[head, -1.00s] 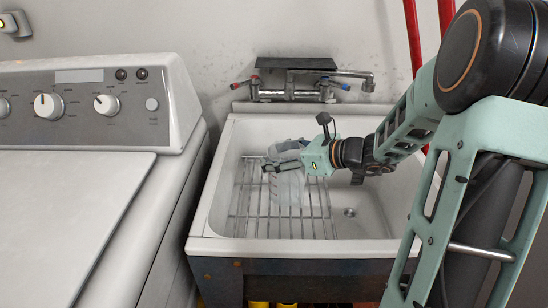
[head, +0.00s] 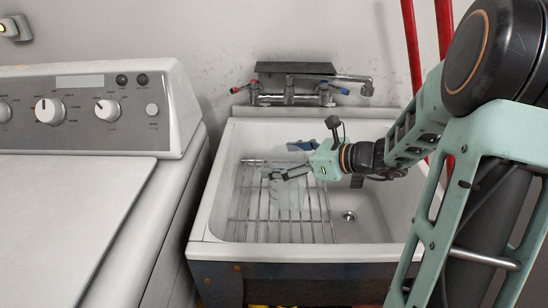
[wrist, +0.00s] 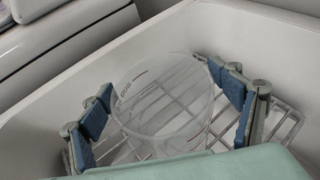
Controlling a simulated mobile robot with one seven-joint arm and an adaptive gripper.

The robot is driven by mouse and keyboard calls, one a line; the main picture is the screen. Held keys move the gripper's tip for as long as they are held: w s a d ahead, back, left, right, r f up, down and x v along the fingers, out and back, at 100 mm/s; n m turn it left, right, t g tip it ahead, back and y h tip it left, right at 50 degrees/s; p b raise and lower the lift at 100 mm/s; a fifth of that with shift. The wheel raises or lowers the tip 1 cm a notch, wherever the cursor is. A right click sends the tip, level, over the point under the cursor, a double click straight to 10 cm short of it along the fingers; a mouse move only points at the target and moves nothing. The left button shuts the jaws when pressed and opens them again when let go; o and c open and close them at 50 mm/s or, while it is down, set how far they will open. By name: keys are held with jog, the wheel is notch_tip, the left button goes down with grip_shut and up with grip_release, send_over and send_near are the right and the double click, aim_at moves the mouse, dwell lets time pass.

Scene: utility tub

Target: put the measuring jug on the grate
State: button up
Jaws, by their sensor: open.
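The measuring jug (head: 288,196) is clear, with dark scale marks on its wall. It appears to stand on the wire grate (head: 322,222) in the white tub, toward the back. My gripper (head: 281,160) is open at the jug's upper part, reaching in from the right. In the wrist view the jug (wrist: 165,105) sits between my two spread blue-padded fingers (wrist: 163,103), with a gap on the left; on the right the finger is close to the rim and I cannot tell whether it touches. The grate (wrist: 280,120) shows through the jug. Its base is partly hidden.
The tub's rim (head: 290,253) surrounds the grate. A wall faucet (head: 290,96) with a spout stands behind it. A washing machine (head: 80,210) is close on the left. Bare tub floor with a drain (head: 349,216) lies right of the grate.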

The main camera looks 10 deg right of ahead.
jog(key=p+v, duration=0.2)
jog(key=v, duration=0.7)
jog(key=shift+s+d+r, duration=0.15)
jog(key=shift+s+d, duration=0.05)
jog(key=shift+s, duration=0.05)
